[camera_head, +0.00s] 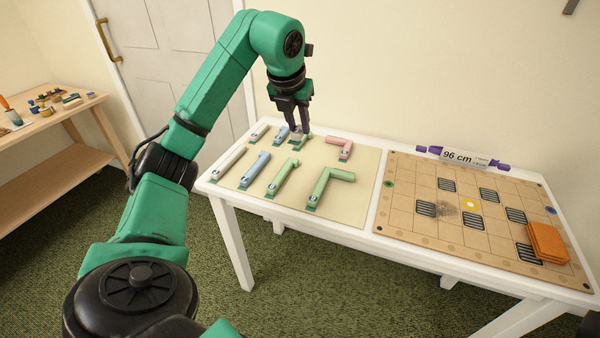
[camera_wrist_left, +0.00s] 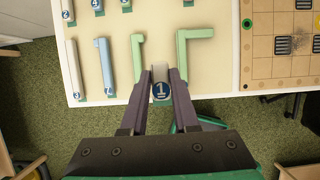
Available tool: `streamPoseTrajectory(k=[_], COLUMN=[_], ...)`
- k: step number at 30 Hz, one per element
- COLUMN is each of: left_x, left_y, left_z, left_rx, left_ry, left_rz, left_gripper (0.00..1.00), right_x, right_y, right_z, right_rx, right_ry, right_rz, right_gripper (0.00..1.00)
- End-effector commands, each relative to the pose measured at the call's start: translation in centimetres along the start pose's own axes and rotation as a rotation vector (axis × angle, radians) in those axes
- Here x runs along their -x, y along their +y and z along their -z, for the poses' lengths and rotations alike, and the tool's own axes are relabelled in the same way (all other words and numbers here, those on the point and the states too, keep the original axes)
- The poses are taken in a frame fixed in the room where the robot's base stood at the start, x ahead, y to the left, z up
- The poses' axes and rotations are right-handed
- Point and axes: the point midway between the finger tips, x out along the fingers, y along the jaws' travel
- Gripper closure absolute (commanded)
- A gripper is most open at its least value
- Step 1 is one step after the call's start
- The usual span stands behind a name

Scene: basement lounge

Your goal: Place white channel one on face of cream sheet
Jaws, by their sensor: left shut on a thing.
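A green piece shows just below the fingers there. My right gripper is not in view.
Other channels lie on the sheet: a long white one (camera_head: 229,161), a blue one (camera_head: 255,169), a green one (camera_head: 283,177), a green L (camera_head: 328,185) and a pink L (camera_head: 340,145). A grid board (camera_head: 415,232) with orange tiles (camera_head: 546,243) is to the right.

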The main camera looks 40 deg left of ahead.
Motion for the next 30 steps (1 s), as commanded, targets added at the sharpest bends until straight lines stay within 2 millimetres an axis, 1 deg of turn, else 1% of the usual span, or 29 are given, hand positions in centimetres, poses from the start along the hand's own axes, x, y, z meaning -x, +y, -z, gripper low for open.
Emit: streamPoseTrajectory(k=[1, 3, 9, 11, 14, 18, 20, 21, 29, 30], left_x=[-2.2, -4.5, -10.4, -11.7, -13.0, -15.4, -16.2, -16.5, -16.6, -16.5], left_y=[0.1, 0.1, 0.0, 0.0, -0.1, -0.1, -0.1, -0.1, -0.1, -0.1], left_z=[1.1, 2.0, 4.5, 5.1, 5.5, 6.6, 6.9, 7.0, 7.0, 7.0], left_rx=[-0.003, -0.005, -0.006, -0.006, -0.006, -0.007, -0.007, -0.007, -0.007, -0.007], left_ry=[0.009, 0.009, 0.009, 0.008, 0.005, 0.006, 0.005, 0.004, 0.003, 0.003], left_rz=[-0.004, -0.003, 0.0, 0.0, 0.002, 0.002, 0.002, 0.002, 0.002, 0.002], left_gripper=[1.0, 1.0, 1.0, 1.0, 1.0, 1.0, 1.0, 1.0, 1.0, 0.6], right_x=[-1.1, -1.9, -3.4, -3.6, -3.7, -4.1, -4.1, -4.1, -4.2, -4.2], right_y=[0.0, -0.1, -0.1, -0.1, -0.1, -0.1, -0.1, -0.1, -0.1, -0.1], right_z=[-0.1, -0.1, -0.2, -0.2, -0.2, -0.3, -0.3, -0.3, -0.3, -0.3], right_rx=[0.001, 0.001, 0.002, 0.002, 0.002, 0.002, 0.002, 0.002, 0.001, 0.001], right_ry=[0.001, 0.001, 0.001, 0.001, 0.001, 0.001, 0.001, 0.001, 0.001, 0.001], right_rz=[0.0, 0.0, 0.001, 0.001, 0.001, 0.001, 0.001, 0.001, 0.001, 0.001], right_gripper=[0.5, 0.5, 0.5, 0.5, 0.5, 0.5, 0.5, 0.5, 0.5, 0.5])
